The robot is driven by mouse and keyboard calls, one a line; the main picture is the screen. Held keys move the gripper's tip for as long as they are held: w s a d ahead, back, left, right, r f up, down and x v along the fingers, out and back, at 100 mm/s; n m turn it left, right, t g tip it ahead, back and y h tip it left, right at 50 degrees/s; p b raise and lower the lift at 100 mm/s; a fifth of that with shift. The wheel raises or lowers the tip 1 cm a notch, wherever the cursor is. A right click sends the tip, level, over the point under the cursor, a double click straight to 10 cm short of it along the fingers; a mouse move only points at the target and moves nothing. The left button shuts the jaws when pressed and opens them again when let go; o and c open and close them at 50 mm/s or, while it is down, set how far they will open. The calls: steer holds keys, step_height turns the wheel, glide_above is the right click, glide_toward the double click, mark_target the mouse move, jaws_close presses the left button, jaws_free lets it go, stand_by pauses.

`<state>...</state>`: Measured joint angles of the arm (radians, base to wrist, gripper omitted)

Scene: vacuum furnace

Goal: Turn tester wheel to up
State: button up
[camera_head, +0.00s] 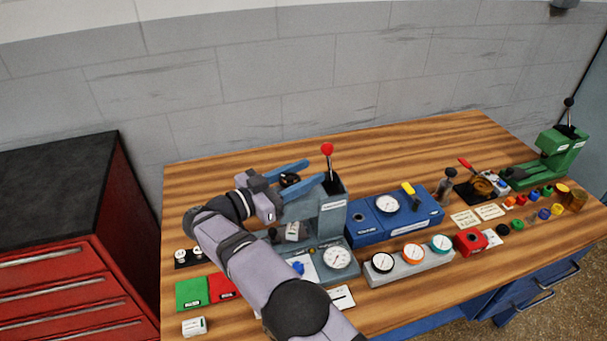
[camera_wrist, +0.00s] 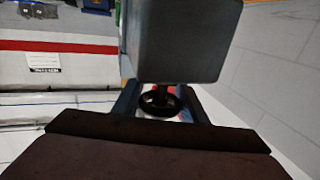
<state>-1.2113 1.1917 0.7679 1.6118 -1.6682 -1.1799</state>
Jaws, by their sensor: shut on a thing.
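The grey-blue tester (camera_head: 331,218) stands on the bench, with a red-knobbed lever (camera_head: 327,149) on top and a round dial (camera_head: 336,257) on its base. Its small black wheel (camera_head: 289,180) sits at the upper left of the tester body. My gripper (camera_head: 298,172) reaches in from the left, its two blue fingers on either side of the wheel. In the wrist view the wheel (camera_wrist: 160,103) shows between the fingers, below the grey tester block (camera_wrist: 180,40). The gripper is shut on the wheel. The fingers partly hide the wheel's rim, and its turned position cannot be read.
A blue gauge box (camera_head: 366,228) and a grey block with three dials (camera_head: 408,262) stand right of the tester. Green (camera_head: 191,293) and red pads lie at front left. A green press (camera_head: 556,153) stands far right. The bench behind the tester is clear.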

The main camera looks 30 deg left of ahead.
mark_target(281, 185)
stand_by(0.4)
steer(key=o, duration=1.1)
steer(key=shift+c, duration=0.2)
steer(key=b+v, duration=0.2)
steer(key=v, duration=0.3)
steer(key=shift+s+f, duration=0.1)
steer(key=shift+s, duration=0.1)
steer(key=shift+v, duration=0.95)
